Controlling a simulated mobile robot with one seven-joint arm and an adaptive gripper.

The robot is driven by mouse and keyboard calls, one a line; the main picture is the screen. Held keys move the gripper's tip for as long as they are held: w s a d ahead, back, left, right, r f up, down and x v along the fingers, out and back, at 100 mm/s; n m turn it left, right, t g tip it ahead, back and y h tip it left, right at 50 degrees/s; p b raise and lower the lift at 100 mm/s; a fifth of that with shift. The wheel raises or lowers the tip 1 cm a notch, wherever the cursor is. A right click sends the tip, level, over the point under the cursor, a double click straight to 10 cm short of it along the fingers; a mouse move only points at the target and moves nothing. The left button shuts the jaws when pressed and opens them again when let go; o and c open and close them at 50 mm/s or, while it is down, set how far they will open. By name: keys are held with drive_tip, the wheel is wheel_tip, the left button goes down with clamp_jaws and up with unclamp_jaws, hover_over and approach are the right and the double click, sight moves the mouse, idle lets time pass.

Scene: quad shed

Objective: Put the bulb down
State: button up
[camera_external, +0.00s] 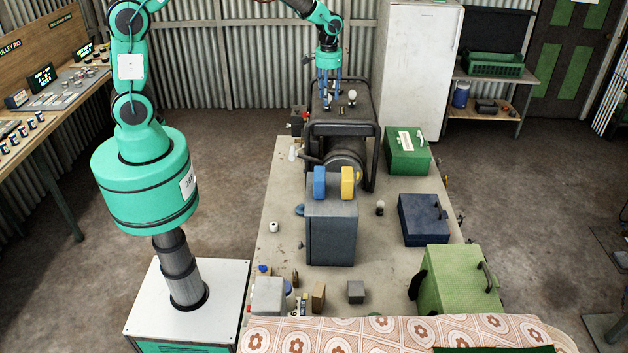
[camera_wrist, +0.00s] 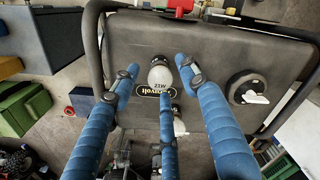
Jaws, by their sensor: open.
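My gripper (camera_external: 328,98) has blue fingers, spread open, pointing down over the dark generator (camera_external: 342,120). In the wrist view my gripper (camera_wrist: 159,70) has its fingertips around a round white bulb (camera_wrist: 160,76) with apparent gaps; I cannot tell whether any finger touches it. The bulb appears to stand at the generator's panel, above a "volt" label. A second white bulb (camera_wrist: 180,128) is partly hidden by the middle finger. In the external view a white bulb (camera_external: 352,95) shows just right of my fingers. A small dark bulb-like item (camera_external: 380,207) stands on the table.
The table (camera_external: 285,210) also holds a grey box (camera_external: 331,235), a green case (camera_external: 408,152) and a blue case (camera_external: 424,220).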

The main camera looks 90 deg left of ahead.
wheel_tip(320, 180, up, 12)
drive_tip(key=b, duration=0.1)
drive_tip(key=shift+r, duration=0.15)
idle(0.6)
idle(0.5)
drive_tip(key=shift+d, duration=0.1)
